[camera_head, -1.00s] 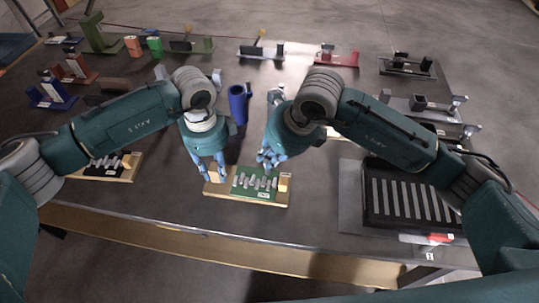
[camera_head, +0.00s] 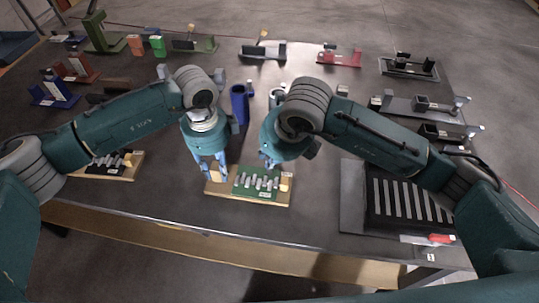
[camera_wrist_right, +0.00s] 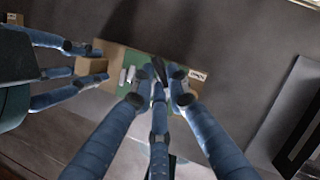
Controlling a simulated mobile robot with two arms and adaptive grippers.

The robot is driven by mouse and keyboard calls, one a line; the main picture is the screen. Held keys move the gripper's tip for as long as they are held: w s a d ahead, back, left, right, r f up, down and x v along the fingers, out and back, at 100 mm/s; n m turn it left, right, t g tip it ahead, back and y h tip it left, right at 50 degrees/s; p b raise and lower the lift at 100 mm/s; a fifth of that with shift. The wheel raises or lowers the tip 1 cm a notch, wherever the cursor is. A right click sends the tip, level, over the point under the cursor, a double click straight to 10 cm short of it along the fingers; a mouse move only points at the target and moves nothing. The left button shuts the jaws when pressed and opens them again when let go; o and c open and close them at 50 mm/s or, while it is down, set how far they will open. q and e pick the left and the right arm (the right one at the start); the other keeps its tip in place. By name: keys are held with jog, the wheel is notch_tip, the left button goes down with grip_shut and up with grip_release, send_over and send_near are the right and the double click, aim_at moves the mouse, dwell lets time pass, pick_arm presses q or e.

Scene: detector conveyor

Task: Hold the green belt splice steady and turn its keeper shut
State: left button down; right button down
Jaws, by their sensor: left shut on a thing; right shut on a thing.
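The green belt splice (camera_head: 257,184) with its row of pale metal pieces lies on a wooden board (camera_head: 222,189) near the table's front edge; it also shows in the right wrist view (camera_wrist_right: 128,88). My left gripper (camera_head: 211,175) is at the board's left end, shut on a brown block (camera_wrist_right: 91,66), seen in the wrist view. My right gripper (camera_head: 267,162) is over the far edge of the splice. In the wrist view its fingers (camera_wrist_right: 160,84) are shut around a small dark part, probably the keeper, mostly hidden by the fingers.
A similar board with a black splice (camera_head: 103,165) lies to the left. A blue cylinder (camera_head: 239,104) stands behind my grippers. A black slatted panel (camera_head: 405,200) lies to the right. Bare table surrounds the board, and the table's front edge is close.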

jog(key=c, duration=1.7)
grip_release()
jog(key=v, duration=1.2)
